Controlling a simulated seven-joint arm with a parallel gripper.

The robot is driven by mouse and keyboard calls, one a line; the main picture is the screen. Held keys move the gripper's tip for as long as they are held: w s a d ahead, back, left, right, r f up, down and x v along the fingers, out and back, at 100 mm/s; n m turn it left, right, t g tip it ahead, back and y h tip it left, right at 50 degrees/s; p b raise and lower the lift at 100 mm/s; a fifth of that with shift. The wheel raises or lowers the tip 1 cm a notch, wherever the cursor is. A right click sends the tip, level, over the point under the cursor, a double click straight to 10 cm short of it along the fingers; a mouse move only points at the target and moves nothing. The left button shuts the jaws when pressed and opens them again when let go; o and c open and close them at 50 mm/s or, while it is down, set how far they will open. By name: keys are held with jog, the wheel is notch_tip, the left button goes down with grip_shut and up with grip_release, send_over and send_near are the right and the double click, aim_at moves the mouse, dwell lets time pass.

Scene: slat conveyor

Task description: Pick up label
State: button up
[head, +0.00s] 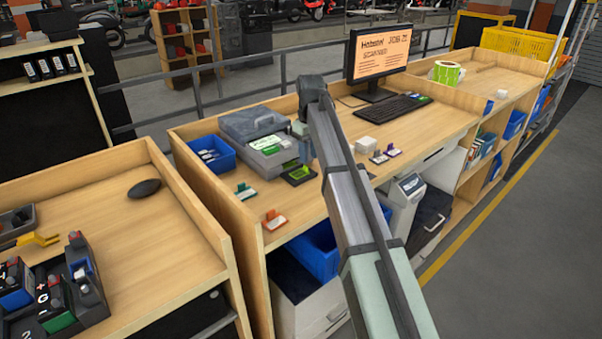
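I cannot tell for sure which thing is the label. A black pad with a green and white label-like piece (299,174) lies on the wooden workbench (330,185), left of my arm. A grey machine (270,151) with a green and white patch on its front stands just behind it. Small cards in holders stand near the bench's front edge: a green one (246,191), an orange and white one (274,219), and others right of my arm (379,157). My arm crosses the bench and bends down at its far end. My gripper (305,150) is mostly hidden behind the arm, its fingers unclear.
A blue bin (212,153) sits at the bench's left end. A white block (366,145), keyboard (392,108) and monitor (376,55) stand to the right. A green and white roll (447,73) lies farther right. A low wooden edge borders the bench's back.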

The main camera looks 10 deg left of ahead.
aim_at(300, 171)
jog(key=f, duration=0.4)
jog(key=shift+w+a+f, duration=0.15)
jog(key=shift+a+f, duration=0.05)
jog(key=shift+a, duration=0.2)
grip_shut()
